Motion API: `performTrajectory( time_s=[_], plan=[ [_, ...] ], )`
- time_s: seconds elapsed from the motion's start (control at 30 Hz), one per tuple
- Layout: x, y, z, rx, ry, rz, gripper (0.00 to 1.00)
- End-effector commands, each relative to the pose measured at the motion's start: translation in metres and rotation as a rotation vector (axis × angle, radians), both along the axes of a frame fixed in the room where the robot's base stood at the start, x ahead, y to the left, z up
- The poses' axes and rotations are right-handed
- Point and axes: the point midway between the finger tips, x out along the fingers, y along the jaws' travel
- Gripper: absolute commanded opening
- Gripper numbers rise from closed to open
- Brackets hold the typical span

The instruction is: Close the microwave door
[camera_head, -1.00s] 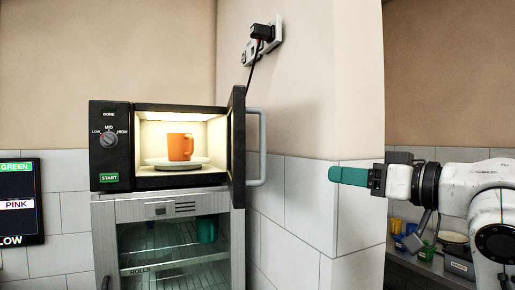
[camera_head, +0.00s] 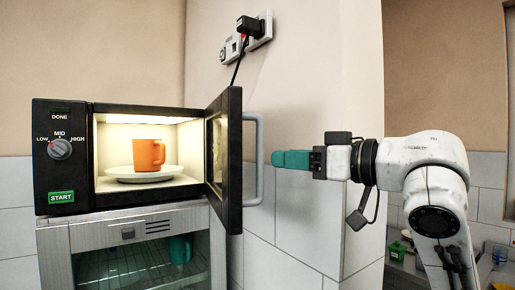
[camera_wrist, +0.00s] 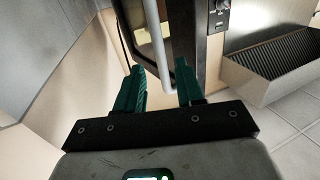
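The black microwave (camera_head: 60,150) stands at the left in the head view with its lit inside showing. Its door (camera_head: 230,160) is swung open at the right side, with a grey vertical handle (camera_head: 259,160) on it. An orange mug (camera_head: 148,155) stands on a white plate (camera_head: 172,174) inside. My gripper (camera_head: 276,158) with teal fingers is just right of the handle in the head view. In the wrist view my gripper (camera_wrist: 160,82) is open, its two fingers apart, with the handle (camera_wrist: 184,72) ahead, between the fingertips in the picture. I cannot tell whether it touches.
A glass-fronted cabinet (camera_head: 55,240) is under the microwave. A wall outlet (camera_head: 262,28) with a plug and cord is above the door. The tiled wall corner (camera_head: 345,215) is behind my arm. A ribbed metal box (camera_wrist: 265,75) shows at the right in the wrist view.

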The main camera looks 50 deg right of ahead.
Motion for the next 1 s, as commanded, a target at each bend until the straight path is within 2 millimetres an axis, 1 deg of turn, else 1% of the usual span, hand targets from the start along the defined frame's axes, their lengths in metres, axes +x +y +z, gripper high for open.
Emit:
performTrajectory(
  time_s=[0.03,0.2,0.4,0.6,0.83,1.0],
  plan=[
    [0.011,0.001,0.002,0.002,0.004,0.003,0.38],
    [0.042,0.003,0.002,0.000,0.003,0.002,0.38],
    [0.065,0.004,0.001,-0.001,0.001,0.001,0.38],
    [0.073,0.004,0.000,-0.002,0.000,-0.001,0.38],
    [0.073,0.004,-0.001,-0.002,0.000,-0.001,0.37],
    [0.073,0.004,-0.001,-0.002,0.000,-0.001,0.20]
  ],
)
